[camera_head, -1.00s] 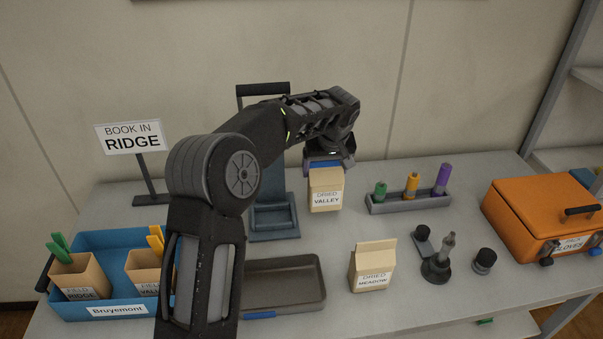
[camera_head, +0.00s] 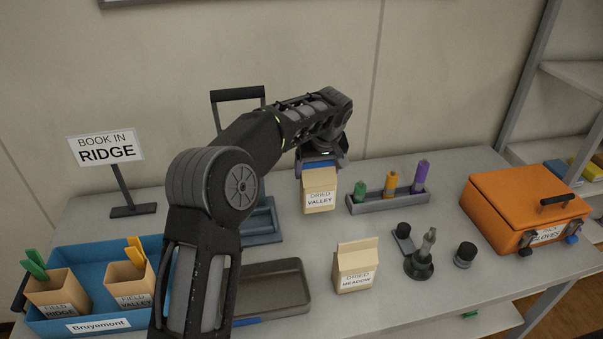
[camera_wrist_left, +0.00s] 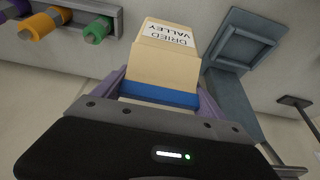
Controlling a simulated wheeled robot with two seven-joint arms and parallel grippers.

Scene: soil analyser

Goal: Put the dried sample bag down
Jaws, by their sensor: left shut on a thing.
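The dried sample bag labelled DRIED VALLEY (camera_head: 320,192) is a tan paper bag, upright in the head view at the back middle of the table. My left gripper (camera_head: 319,164) is shut on its top, its fingers from above at a blue band. In the left wrist view the same bag (camera_wrist_left: 164,62) shows its label upside down, with the blue band (camera_wrist_left: 158,94) between the fingers. Whether its base touches the table I cannot tell. Another tan bag, DRIED MEADOW (camera_head: 356,268), stands nearer the front. My right gripper is not in view.
A grey rack (camera_head: 389,202) with green, orange and purple tubes stands right of the held bag. A grey press-like stand (camera_head: 262,226) is left of it. A dark tray (camera_head: 282,290), blue crate (camera_head: 84,258), orange case (camera_head: 515,205) and RIDGE sign (camera_head: 106,148) are around.

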